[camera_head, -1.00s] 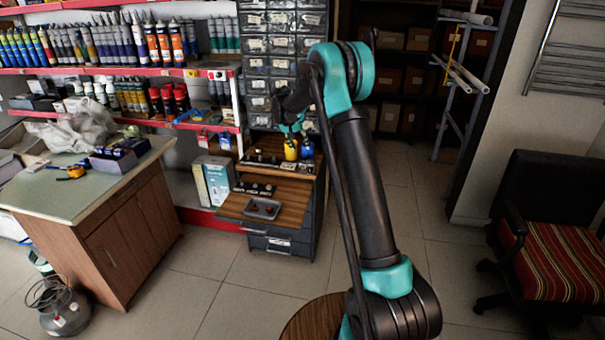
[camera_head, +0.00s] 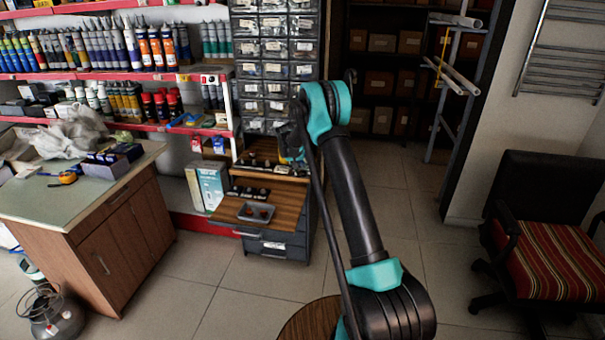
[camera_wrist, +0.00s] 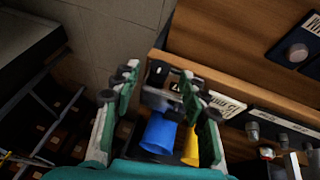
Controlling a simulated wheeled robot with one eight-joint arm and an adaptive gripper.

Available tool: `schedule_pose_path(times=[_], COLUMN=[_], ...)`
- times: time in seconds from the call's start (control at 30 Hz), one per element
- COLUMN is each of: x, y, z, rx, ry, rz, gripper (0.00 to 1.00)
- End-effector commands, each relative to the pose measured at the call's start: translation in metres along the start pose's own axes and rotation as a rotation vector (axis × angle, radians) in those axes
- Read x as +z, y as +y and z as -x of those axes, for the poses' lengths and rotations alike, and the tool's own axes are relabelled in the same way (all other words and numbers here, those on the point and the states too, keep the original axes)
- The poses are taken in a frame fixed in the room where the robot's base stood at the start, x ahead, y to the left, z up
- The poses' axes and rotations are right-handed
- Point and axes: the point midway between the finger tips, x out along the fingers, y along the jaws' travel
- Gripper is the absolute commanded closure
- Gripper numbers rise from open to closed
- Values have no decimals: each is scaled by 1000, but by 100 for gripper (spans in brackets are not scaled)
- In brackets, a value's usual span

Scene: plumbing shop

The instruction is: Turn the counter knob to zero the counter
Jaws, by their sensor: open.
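My gripper (camera_wrist: 160,76) is open in the wrist view, with its teal fingers apart. A small black device (camera_wrist: 160,98) with a warning label and a dark rounded part shows between the fingers. It may be the counter, but I cannot tell for sure, nor whether a finger touches it. A blue piece (camera_wrist: 158,134) and a yellow piece (camera_wrist: 191,148) are just below it in the picture. In the head view my gripper (camera_head: 288,142) is at the wooden workbench unit (camera_head: 286,208) and largely hides this spot. No counter reading is legible.
A wooden board with labelled plates and a round knob (camera_wrist: 298,52) lies to the right in the wrist view. In the head view a grey tray (camera_head: 256,212) lies on the pull-out board. Small-parts drawers (camera_head: 275,48) stand behind. The floor in front is clear.

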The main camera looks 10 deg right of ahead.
Motion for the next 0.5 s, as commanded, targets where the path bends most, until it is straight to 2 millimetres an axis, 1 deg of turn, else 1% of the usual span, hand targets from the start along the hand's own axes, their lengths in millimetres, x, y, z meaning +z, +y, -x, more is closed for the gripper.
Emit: schedule_pose_path(times=[0.03,0.1,0.2,0.5], x=[0,0,0,0], y=[0,0,0,0], z=[-6,-12,-16,-18], rx=[0,0,0,0], ry=[0,0,0,0], rz=[-1,-1,0,0], gripper=[56,56,56,56])
